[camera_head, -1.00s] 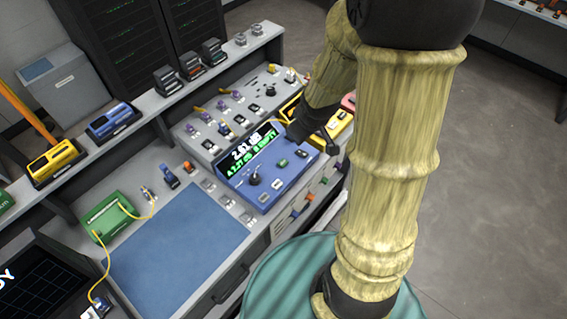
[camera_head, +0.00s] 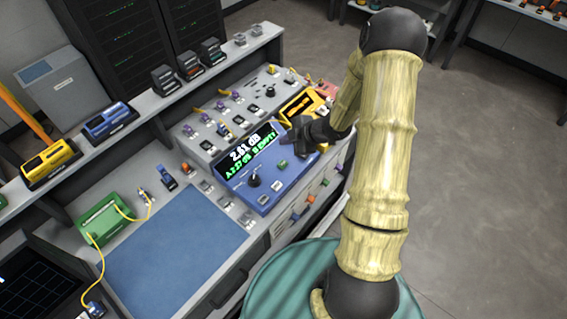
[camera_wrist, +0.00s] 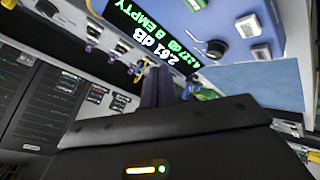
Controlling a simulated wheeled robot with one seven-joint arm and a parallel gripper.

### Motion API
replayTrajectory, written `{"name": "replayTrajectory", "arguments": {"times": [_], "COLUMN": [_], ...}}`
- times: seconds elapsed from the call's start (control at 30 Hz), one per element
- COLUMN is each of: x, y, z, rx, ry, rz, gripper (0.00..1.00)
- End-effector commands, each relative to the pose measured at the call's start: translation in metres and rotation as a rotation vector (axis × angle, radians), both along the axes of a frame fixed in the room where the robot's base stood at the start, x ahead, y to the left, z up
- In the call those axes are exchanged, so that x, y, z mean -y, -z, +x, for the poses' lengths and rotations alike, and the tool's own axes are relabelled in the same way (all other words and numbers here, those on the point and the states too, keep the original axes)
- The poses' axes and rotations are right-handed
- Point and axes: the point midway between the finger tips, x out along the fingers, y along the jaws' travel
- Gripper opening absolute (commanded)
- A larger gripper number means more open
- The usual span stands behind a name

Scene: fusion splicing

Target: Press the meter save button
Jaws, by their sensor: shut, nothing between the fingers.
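The meter (camera_head: 240,194) is a blue box on the bench with a lit display (camera_head: 244,153) reading about 2.61 dB, with a green line below ending in EMPTY. Its face has a dark knob (camera_head: 254,180), a green button (camera_head: 283,164) and pale buttons (camera_head: 277,186). I cannot read which one is save. My gripper (camera_head: 286,141) is shut and empty, by the meter's upper right part. In the wrist view its dark fingers (camera_wrist: 158,88) stand beside the display (camera_wrist: 150,40), with the knob (camera_wrist: 216,48) and pale buttons (camera_wrist: 261,52) farther right. Contact with a button is not visible.
A yellow device (camera_head: 301,106) stands just behind my gripper. A grey panel with several connectors (camera_head: 215,118) lies behind the meter. A blue mat (camera_head: 175,250) and a green box (camera_head: 101,222) with a yellow cable are to the left. A shelf with devices runs along the back.

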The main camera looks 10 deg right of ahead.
Motion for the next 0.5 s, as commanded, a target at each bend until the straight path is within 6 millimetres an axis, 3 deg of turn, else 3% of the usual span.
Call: {"name": "replayTrajectory", "arguments": {"times": [0.17, 0.5], "x": [0.0, 0.0], "y": [0.01, 0.051], "z": [0.0, 0.0], "rx": [-0.001, -0.003], "ry": [0.002, 0.002], "rz": [0.0, 0.0], "gripper": [0.0, 0.0]}}
